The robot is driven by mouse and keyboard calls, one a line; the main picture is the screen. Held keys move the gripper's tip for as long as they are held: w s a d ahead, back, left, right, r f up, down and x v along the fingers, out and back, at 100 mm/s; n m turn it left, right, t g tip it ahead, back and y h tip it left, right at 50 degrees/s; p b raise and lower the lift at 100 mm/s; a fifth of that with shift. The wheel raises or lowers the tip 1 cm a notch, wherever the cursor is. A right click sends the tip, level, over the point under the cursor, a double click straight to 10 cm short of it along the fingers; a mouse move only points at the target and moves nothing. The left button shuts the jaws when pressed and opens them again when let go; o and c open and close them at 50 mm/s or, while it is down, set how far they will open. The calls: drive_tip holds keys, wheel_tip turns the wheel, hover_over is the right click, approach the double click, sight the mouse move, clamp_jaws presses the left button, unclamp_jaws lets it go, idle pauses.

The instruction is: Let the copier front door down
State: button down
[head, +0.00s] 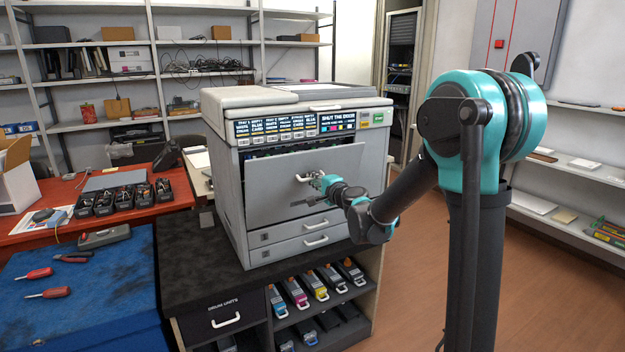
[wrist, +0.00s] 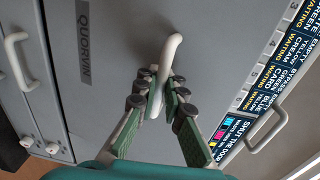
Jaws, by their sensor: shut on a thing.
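The copier (head: 228,170) stands on a dark-topped cabinet. Its grey front door (head: 268,186) is tilted out a little at the top, with a dark gap showing above its upper edge. My gripper (head: 319,181) is at the white door handle (head: 303,178). In the wrist view my gripper (wrist: 161,85) has its green fingers closed around the handle (wrist: 170,52), one on each side. The door panel (wrist: 110,45) fills much of that view. The inside of the copier is mostly hidden behind the door.
Two drawers (head: 282,247) with handles sit below the door. The cabinet shelf (head: 325,318) under the copier holds several toner cartridges. A red table (head: 150,213) and a blue mat (head: 105,285) with tools lie to the left. The floor (head: 540,290) at right is clear.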

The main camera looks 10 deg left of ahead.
drive_tip(key=shift+s+d+f+t+y, duration=0.2)
drive_tip(key=shift+s+d+f+t, duration=0.1)
drive_tip(key=shift+s, duration=0.15)
drive_tip(key=shift+s+d+f+t+y, duration=0.2)
drive_tip(key=shift+s+d+f+t, duration=0.1)
drive_tip(key=shift+s, duration=0.1)
drive_tip(key=c, duration=1.1)
unclamp_jaws()
drive_tip(key=shift+r, duration=0.1)
drive_tip(key=v, duration=0.3)
drive_tip(key=f+v, duration=0.1)
drive_tip(key=v, duration=0.3)
drive_tip(key=f+v, duration=0.1)
drive_tip(key=v, duration=0.2)
drive_tip(key=shift+s+f, duration=0.1)
